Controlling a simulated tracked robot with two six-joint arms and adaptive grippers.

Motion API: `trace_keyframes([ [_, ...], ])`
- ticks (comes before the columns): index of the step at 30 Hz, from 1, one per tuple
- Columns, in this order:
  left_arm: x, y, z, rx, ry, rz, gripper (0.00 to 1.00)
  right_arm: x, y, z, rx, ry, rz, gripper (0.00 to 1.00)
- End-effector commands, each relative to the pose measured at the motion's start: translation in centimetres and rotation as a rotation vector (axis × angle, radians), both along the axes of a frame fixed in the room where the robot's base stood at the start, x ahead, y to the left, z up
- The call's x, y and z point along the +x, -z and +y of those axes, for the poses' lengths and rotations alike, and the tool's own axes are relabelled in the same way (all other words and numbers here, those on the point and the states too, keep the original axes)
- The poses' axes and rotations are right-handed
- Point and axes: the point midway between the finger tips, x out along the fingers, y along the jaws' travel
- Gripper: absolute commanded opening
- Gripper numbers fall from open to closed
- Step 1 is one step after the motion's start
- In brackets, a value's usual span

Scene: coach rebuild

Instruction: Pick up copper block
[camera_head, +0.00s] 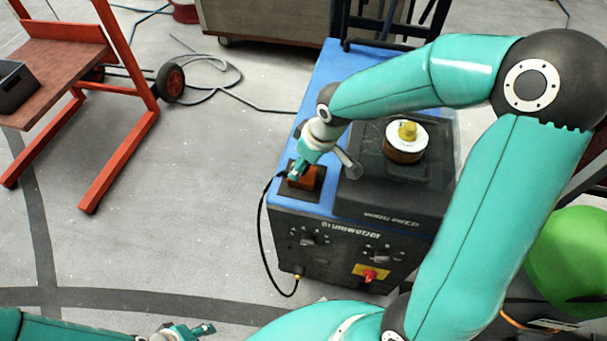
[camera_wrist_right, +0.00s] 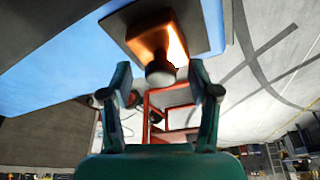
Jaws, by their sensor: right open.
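The copper block (camera_head: 302,181) sits on a dark square pad (camera_head: 318,173) at the left front corner of the blue-topped welding machine. In the right wrist view the copper block (camera_wrist_right: 158,40) shows orange-brown, with a dark round stub (camera_wrist_right: 160,72) on it. My right gripper (camera_head: 293,172) is just above and beside the block. In the right wrist view the right gripper (camera_wrist_right: 164,80) is open, its fingers apart with the stub between their tips in the picture. Contact cannot be told. My left gripper (camera_head: 190,331) is at the bottom edge, away from the machine; its jaw opening is unclear.
The welding machine (camera_head: 325,235) has a wire feed unit with a spool (camera_head: 405,150) right of the block. A black cable (camera_head: 262,225) hangs down its left side. A red cart (camera_head: 120,130) stands at the left. Open floor (camera_head: 190,210) lies between them.

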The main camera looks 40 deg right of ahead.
Motion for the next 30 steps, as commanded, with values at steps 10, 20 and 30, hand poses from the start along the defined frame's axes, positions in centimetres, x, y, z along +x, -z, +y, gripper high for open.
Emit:
trace_keyframes([
  [10, 0.0, 0.27, 0.0, 0.0, 0.0, 0.0, 0.4, 0.44, 1.42, 0.22, 0.001, -0.001, -0.001, 0.61],
  [20, 0.0, 0.28, 0.0, 0.0, 0.0, 0.0, 0.4, 0.42, 1.42, 0.24, 0.001, -0.001, 0.0, 0.13],
  [30, 0.0, 0.28, 0.0, 0.0, 0.0, 0.0, 0.4, 0.43, 1.41, 0.23, 0.001, -0.001, 0.0, 0.0],
])
